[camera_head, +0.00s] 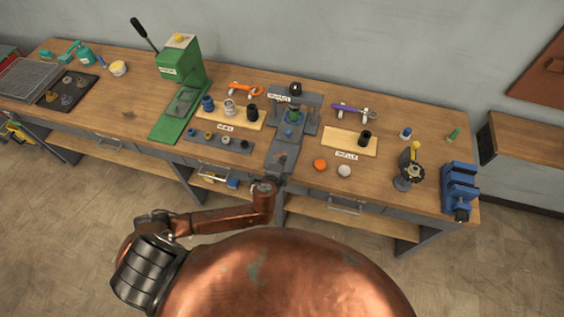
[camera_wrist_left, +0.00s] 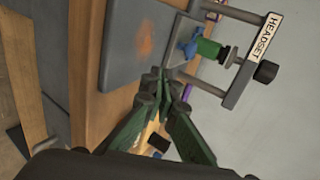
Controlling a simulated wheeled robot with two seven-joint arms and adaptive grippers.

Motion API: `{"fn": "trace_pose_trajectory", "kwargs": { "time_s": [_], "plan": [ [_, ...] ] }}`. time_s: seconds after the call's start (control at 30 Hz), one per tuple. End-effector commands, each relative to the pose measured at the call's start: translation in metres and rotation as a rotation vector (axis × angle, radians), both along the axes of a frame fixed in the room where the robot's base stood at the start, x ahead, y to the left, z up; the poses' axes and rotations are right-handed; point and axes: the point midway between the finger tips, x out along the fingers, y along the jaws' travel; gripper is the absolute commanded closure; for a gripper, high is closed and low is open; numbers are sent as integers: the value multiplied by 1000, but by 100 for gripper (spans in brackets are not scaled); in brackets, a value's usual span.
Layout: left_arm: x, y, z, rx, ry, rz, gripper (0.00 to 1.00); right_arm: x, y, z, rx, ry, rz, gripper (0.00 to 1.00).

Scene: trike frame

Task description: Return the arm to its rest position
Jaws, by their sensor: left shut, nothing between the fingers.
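My left arm comes in from the left in the head view, and its gripper (camera_head: 282,184) is at the front edge of the bench, in front of the grey fixture (camera_head: 283,157). In the left wrist view the green fingers of my left gripper (camera_wrist_left: 162,84) come together at their tips with nothing between them. Beyond them stands a frame labelled HEADSET (camera_wrist_left: 262,42), with a green part (camera_wrist_left: 208,47) held in it. The fingers look apart from the frame. My right gripper is in neither view.
A black tray (camera_head: 68,90) lies at left. Floor in front of the bench is free.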

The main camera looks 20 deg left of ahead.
Motion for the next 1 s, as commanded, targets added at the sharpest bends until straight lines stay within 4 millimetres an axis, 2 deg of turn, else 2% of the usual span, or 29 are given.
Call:
{"fn": "trace_pose_trajectory", "kwargs": {
  "time_s": [0.13,0.47,0.57,0.67,0.8,1.0],
  "plan": [
    [-11,-2,6,-1,1,-1,100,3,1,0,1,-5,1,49],
    [-14,-3,8,-8,3,3,100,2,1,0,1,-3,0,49],
    [-26,-2,6,-75,30,59,100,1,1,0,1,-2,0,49],
    [-53,6,2,-227,93,194,100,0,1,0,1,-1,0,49],
    [-117,36,-8,-501,224,482,100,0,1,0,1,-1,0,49],
    [-194,74,-17,-729,339,773,100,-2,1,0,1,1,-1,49]
  ]
}}
